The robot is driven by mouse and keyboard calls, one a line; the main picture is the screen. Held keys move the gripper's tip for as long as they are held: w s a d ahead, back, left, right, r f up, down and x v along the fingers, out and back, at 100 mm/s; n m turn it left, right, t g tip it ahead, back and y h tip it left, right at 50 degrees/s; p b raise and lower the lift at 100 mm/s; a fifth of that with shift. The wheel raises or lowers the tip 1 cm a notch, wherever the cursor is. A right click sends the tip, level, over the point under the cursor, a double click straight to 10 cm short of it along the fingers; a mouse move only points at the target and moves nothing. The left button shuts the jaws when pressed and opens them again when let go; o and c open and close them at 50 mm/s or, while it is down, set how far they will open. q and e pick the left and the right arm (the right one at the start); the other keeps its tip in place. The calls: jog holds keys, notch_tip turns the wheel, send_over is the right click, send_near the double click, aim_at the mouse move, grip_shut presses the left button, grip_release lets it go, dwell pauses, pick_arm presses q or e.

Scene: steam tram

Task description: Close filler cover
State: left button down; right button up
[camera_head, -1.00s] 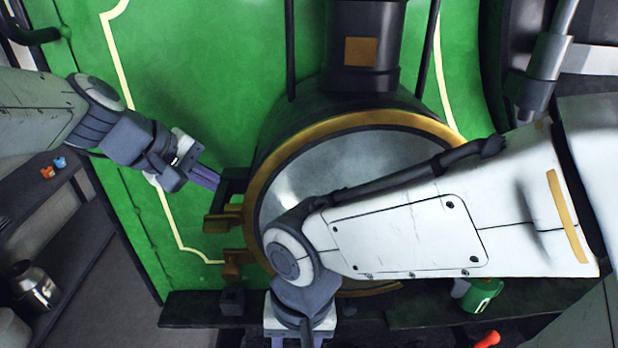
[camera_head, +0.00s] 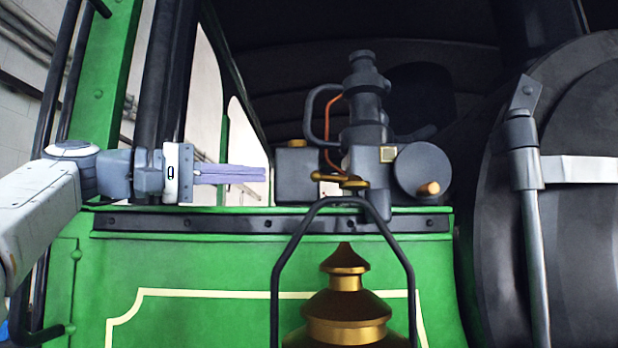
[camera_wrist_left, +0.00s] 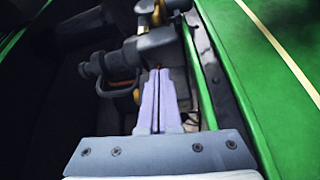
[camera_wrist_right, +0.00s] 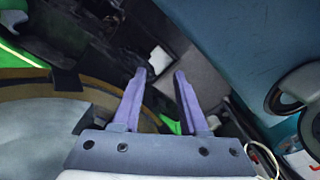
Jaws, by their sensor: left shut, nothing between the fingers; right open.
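I cannot tell for sure which part is the filler cover. My left gripper (camera_head: 264,173) is shut and empty, its fingers level above the green panel's top edge. Its tips point at a grey box (camera_head: 299,178) with a small brass knob on top, and seem close to it; contact cannot be told. In the left wrist view the shut fingers (camera_wrist_left: 158,72) point toward dark grey fittings (camera_wrist_left: 160,42). My right gripper (camera_wrist_right: 159,73) shows only in the right wrist view, open and empty, near a brass-rimmed round door (camera_wrist_right: 75,92).
A grey valve assembly (camera_head: 366,120) with a copper pipe stands right of the box. A black hoop (camera_head: 278,270) and a brass dome (camera_head: 345,310) stand in front. The green panel (camera_head: 190,262) lies below my left gripper. Black posts (camera_head: 165,90) rise behind it.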

aim_at(340, 179)
pick_arm(q)
jog(key=p+x, duration=0.4)
jog(key=x, duration=0.5)
jog(key=s, duration=0.4)
jog(key=shift+s+f, duration=0.1)
jog(key=shift+f, duration=0.3)
